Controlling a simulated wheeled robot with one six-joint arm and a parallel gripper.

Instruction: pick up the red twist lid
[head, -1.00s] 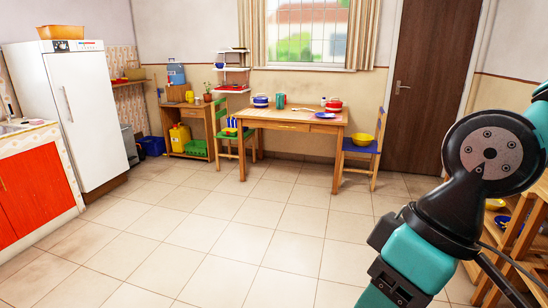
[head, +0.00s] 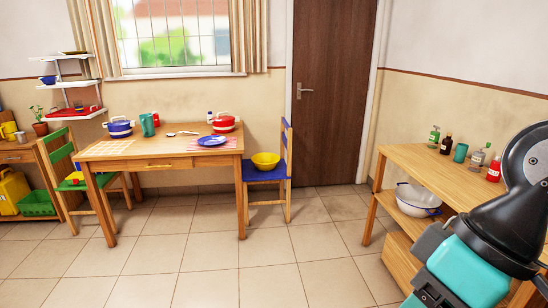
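I cannot make out a separate red twist lid in the head view. Red things that show are a red pot (head: 223,122) on the wooden table (head: 160,163), a red bottle (head: 494,169) on the wooden sideboard at the right, and a red tray (head: 75,112) on the wall shelf. A small whitish bottle (head: 210,117) stands beside the red pot; its top is too small to tell. Part of my arm shows at the right edge, over the sideboard. My gripper is out of view.
A blue chair (head: 270,177) holding a yellow bowl (head: 265,161) stands right of the table. A green chair (head: 62,160) is at its left. Several bottles and a teal cup (head: 460,153) stand on the sideboard (head: 425,167). The tiled floor ahead (head: 210,260) is clear.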

